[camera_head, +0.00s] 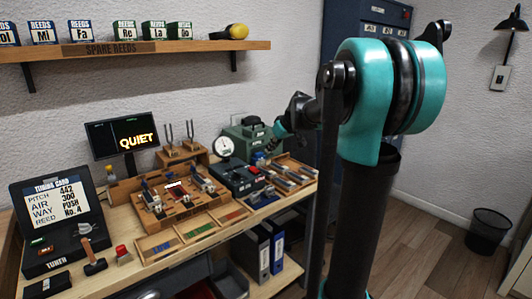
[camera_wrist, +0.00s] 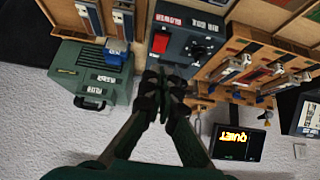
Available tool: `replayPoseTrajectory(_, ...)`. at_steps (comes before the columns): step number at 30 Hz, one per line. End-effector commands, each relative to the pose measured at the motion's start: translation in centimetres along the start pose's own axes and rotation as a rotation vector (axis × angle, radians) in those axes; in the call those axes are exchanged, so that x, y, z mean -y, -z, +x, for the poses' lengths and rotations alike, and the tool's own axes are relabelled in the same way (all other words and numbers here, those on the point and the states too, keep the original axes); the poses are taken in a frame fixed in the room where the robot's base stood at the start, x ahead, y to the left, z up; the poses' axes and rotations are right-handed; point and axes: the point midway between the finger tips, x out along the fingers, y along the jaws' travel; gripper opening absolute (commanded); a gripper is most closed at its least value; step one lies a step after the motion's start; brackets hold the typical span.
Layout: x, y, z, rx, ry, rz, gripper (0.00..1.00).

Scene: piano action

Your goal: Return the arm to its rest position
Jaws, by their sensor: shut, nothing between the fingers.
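My gripper (camera_wrist: 165,82) shows in the wrist view with its dark fingertips together and nothing between them. It hangs over the back of the workbench (camera_head: 95,292), in front of a dark blower box (camera_wrist: 190,45) with a red switch and beside a green case (camera_wrist: 92,78). In the head view my arm reaches left from its large teal joint, and my gripper (camera_head: 280,128) is small near the green case (camera_head: 247,138). Its fingertips are hard to make out there. Whether it touches anything cannot be told.
A wooden action frame (camera_head: 180,198), a tuning card case (camera_head: 62,225) and a "QUIET" screen (camera_head: 122,135) fill the bench. Two tuning forks stand behind the frame. A shelf (camera_head: 130,50) of reed boxes hangs above. A wire bin (camera_head: 488,230) stands on open floor at the right.

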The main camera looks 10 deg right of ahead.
Motion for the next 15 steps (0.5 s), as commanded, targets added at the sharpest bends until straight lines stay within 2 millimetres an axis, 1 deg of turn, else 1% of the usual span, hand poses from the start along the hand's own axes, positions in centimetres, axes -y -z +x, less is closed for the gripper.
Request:
replayPoseTrajectory(4, -0.03, -0.13, -0.64, 0.000, 0.000, 0.001, 0.00)
replayPoseTrajectory(13, 0.01, -0.17, -0.66, 0.000, 0.000, 0.001, 0.00)
replayPoseTrajectory(15, 0.29, -0.65, -0.60, 0.005, -0.001, 0.006, 0.00)
